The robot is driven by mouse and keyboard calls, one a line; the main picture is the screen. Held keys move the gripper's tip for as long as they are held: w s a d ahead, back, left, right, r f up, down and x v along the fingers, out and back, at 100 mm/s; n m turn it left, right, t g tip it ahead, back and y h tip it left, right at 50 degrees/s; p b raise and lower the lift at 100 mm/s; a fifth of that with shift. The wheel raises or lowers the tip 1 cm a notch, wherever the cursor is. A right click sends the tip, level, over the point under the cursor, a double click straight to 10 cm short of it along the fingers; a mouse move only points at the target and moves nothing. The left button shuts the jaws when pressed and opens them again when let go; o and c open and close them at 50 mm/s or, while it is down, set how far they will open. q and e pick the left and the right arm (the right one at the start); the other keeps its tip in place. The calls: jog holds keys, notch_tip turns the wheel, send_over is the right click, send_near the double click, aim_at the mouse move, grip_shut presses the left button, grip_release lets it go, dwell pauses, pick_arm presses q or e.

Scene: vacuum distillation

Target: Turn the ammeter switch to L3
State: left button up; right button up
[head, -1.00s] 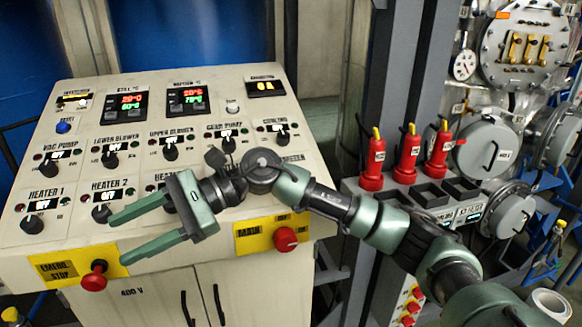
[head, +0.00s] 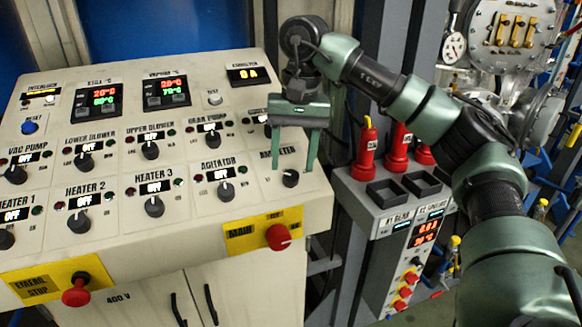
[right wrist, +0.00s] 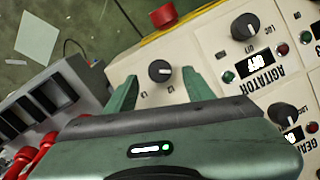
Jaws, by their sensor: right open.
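The ammeter switch (head: 290,178) is a small black knob near the right edge of the sloped cream control panel (head: 215,225). Its label is partly covered by my gripper in the head view. My right gripper (head: 294,168) is open, its green fingers pointing down at the panel, one on each side of the knob or close to it. In the right wrist view the knob (right wrist: 160,71) shows between the two fingertips, with a light pointer line on it and small marks around it. I cannot tell whether the fingers touch it. My left gripper is not in view.
The agitator knob (head: 225,191) lies just left, and the red main switch (head: 278,236) below. A red emergency stop (head: 75,291) is at the front left.

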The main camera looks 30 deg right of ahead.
aim_at(290, 179)
jog(key=shift+a+f, duration=0.1)
jog(key=shift+f, duration=1.25)
grip_shut()
